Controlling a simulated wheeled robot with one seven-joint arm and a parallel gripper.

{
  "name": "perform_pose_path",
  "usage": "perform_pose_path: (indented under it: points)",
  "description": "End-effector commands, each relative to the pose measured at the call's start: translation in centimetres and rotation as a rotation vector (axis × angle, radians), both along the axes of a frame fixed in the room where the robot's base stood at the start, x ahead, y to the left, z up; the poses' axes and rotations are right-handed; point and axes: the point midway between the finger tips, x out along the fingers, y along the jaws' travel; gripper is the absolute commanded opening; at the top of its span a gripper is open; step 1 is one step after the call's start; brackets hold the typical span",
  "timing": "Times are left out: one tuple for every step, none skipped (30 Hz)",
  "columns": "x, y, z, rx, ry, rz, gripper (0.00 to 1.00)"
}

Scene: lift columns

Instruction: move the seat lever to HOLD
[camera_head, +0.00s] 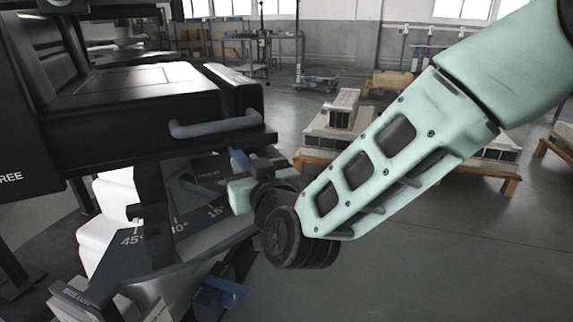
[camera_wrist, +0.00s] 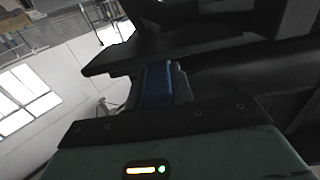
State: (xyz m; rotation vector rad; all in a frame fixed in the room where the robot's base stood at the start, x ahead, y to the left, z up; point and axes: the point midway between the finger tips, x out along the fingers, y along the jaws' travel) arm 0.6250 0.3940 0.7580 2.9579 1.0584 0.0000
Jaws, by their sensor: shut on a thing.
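The seat lever has a blue handle (camera_head: 239,161) beside the black seat, under its right edge in the head view. My gripper (camera_head: 262,168) is at the blue handle there, partly hidden by my own wrist. In the wrist view the blue handle (camera_wrist: 157,84) stands between the dark fingers of my gripper (camera_wrist: 160,85), which is shut on it. A HOLD mark cannot be made out.
The black seat (camera_head: 150,95) with a grey grab bar (camera_head: 215,126) overhangs the lever. A second blue handle (camera_head: 226,286) is lower down. An angle scale (camera_head: 180,228) reads 15, 30 and 45 degrees. Pallets with grey blocks (camera_head: 343,108) stand behind. Floor at lower right is clear.

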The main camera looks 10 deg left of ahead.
Motion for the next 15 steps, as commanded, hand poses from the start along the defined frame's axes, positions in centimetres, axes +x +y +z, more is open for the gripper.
perform_pose_path:
  points:
    - [-0.7, 0.8, 0.0, 0.000, 0.000, -0.025, 0.00]
    - [-0.8, 1.0, 0.0, 0.001, 0.000, -0.047, 0.00]
    - [-1.0, 1.2, 0.0, -0.001, -0.001, -0.077, 0.00]
    - [-1.1, 1.4, 0.1, 0.000, 0.000, -0.101, 0.00]
    - [-1.2, 1.6, 0.0, -0.001, 0.000, -0.125, 0.00]
    - [-1.3, 1.8, 0.1, 0.000, 0.000, -0.157, 0.00]
    - [-1.4, 1.9, 0.1, -0.001, 0.001, -0.178, 0.00]
    - [-1.4, 2.0, 0.1, -0.001, -0.001, -0.200, 0.00]
    - [-1.5, 2.2, 0.1, -0.002, 0.001, -0.226, 0.00]
    - [-1.6, 2.3, 0.1, -0.001, -0.001, -0.245, 0.00]
    - [-1.6, 2.5, 0.1, -0.002, -0.001, -0.262, 0.00]
    - [-1.7, 2.6, 0.1, -0.002, 0.000, -0.284, 0.00]
    - [-1.7, 2.7, 0.1, -0.001, 0.000, -0.298, 0.00]
    - [-1.7, 2.8, 0.1, -0.002, 0.001, -0.312, 0.00]
    - [-1.7, 2.8, 0.1, -0.001, 0.000, -0.329, 0.00]
